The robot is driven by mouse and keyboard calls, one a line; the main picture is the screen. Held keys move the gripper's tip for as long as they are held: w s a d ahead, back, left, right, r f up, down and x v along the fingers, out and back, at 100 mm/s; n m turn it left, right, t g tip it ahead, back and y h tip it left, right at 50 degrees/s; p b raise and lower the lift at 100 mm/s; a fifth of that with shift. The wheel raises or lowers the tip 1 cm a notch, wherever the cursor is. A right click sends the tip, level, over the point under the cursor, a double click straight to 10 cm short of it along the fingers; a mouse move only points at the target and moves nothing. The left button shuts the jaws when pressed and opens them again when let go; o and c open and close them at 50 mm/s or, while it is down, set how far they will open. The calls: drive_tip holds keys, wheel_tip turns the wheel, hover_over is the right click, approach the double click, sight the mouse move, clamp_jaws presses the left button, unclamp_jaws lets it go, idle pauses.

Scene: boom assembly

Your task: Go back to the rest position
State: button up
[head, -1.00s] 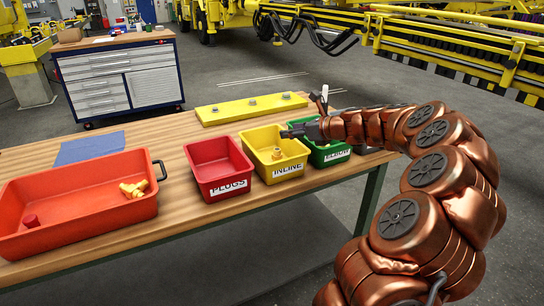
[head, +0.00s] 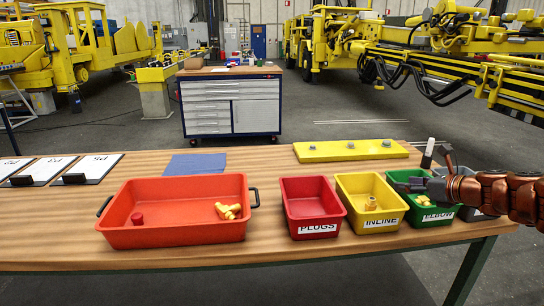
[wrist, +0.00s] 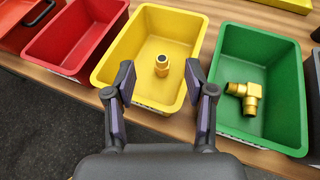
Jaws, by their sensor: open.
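My gripper (wrist: 161,84) is open and empty in the wrist view, its two dark fingers spread over the near edge of the yellow INLINE bin. The yellow bin (head: 349,193) holds one brass fitting (wrist: 162,66), standing apart from the fingers. In the head view my gripper (head: 418,185) shows small and dark at the end of my copper arm, in front of the green ELBOW bin (head: 393,178) and partly hiding it. A brass elbow (wrist: 245,96) lies in the green bin.
The red PLUGS bin (head: 311,186) looks empty. An orange tray (head: 168,234) holds a red plug (head: 137,219) and brass fittings (head: 228,211). A yellow plate (head: 330,155), blue cloth (head: 195,164) and clipboards (head: 92,168) lie on the wooden table (head: 270,163). A dark bin stands right of the green one.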

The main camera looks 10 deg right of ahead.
drive_tip(key=s+a+r+n+g+y+p, duration=0.1)
drive_tip(key=s+a+n+g+y+p, duration=0.2)
drive_tip(key=a+n, duration=1.2)
drive_tip(key=s+a+f+n+g, duration=0.1)
drive_tip(key=s+a+g, duration=0.25)
drive_tip(key=a, duration=0.45)
drive_tip(key=s+a+f+n+g, duration=0.1)
drive_tip(key=s+a+n+g, duration=0.1)
drive_tip(key=s+a, duration=0.5)
drive_tip(key=s+a+f+n+g+h+p, duration=0.2)
drive_tip(key=s+a+f+n+g+h, duration=0.1)
drive_tip(key=s+a+n, duration=0.5)
drive_tip(key=s+d+f+n+g+h+p, duration=0.1)
drive_tip(key=s+d+n+h, duration=0.1)
drive_tip(key=s, duration=0.5)
drive_tip(key=s+d+f+n+g+h+p, duration=0.1)
drive_tip(key=s+d+n, duration=0.3)
drive_tip(key=s, duration=0.4)
drive_tip(key=shift+s+d+n+g+h, duration=0.3)
drive_tip(key=shift+g+h, duration=0.2)
drive_tip(key=shift+g, duration=0.05)
